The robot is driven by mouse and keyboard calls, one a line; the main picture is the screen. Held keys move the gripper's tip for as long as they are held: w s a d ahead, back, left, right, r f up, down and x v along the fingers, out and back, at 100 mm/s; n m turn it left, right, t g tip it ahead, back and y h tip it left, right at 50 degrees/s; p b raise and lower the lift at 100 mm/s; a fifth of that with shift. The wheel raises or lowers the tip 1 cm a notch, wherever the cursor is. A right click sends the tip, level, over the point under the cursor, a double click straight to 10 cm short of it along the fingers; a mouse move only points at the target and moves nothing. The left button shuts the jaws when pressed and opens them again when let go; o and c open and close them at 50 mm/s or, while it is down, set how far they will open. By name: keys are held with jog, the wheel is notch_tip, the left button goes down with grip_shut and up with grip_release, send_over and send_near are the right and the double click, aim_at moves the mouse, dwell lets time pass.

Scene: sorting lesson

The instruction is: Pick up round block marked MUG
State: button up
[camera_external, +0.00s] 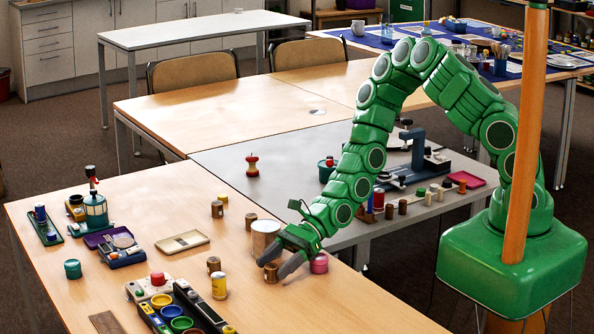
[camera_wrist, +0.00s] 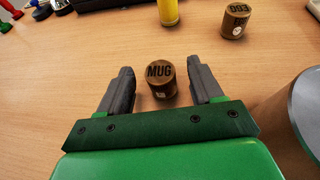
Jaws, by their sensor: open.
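The round brown wooden block marked MUG (camera_wrist: 161,80) stands upright on the table in the wrist view, its lettered top facing the camera. My gripper (camera_wrist: 160,66) is open, with one grey finger on each side of the block. Gaps show between the block and both fingers, so neither finger appears to touch it. In the external view my gripper (camera_external: 272,268) is low over the wooden table, and the brown block (camera_external: 271,273) shows between its fingertips, partly hidden by them.
A similar round block marked EGG (camera_wrist: 235,20) and a yellow cylinder (camera_wrist: 168,12) stand beyond the fingertips. A large metal-topped can (camera_external: 266,238) stands close beside my gripper, and a pink jar (camera_external: 319,263) is on its other side. The table front (camera_external: 330,310) is clear.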

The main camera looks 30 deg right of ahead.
jog(key=shift+x, duration=0.9)
jog(key=shift+c, duration=0.4)
jog(key=c, duration=1)
